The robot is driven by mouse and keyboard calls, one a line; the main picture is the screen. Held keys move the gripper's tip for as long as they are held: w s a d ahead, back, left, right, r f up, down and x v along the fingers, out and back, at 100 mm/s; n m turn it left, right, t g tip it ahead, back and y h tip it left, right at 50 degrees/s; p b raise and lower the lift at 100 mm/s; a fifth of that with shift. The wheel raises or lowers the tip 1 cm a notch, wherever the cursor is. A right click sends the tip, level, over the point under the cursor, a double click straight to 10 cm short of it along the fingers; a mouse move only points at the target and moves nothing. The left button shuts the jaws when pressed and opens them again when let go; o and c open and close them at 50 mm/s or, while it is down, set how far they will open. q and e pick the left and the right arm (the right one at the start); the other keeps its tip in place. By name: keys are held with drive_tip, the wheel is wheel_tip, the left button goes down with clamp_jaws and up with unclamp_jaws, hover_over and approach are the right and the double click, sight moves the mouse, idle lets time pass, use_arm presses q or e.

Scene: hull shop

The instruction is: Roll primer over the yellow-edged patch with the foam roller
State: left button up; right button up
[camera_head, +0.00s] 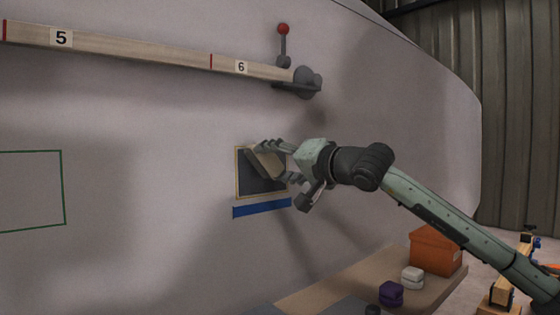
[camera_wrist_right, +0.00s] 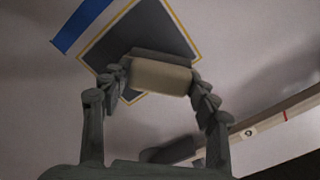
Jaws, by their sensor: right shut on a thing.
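The yellow-edged patch (camera_head: 241,180) is a dark grey square on the pale hull wall, and it also fills the upper middle of the right wrist view (camera_wrist_right: 150,35). My right gripper (camera_head: 278,163) is in front of the patch, shut on a beige block (camera_head: 267,160) with a dark grey strip along its far side. In the right wrist view the block (camera_wrist_right: 160,77) sits crosswise between the fingertips, over the patch's lower part. Whether it touches the wall is unclear. No round foam roller or handle can be made out. My left gripper is out of view.
A blue strip (camera_head: 262,207) runs just below the patch. A numbered wooden rail (camera_head: 150,50) and a red-knobbed lever (camera_head: 283,42) are above. A green outline (camera_head: 63,185) is left.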

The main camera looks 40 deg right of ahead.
drive_tip(key=shift+s+a+p, duration=0.2)
drive_tip(key=shift+a+p, duration=0.45)
drive_tip(key=shift+a, duration=1.9)
drive_tip(key=o, duration=0.5)
drive_tip(key=c, duration=0.5)
drive_tip(key=shift+s, duration=0.1)
drive_tip(key=shift+s+d+b, duration=0.1)
drive_tip(key=shift+s+b, duration=0.45)
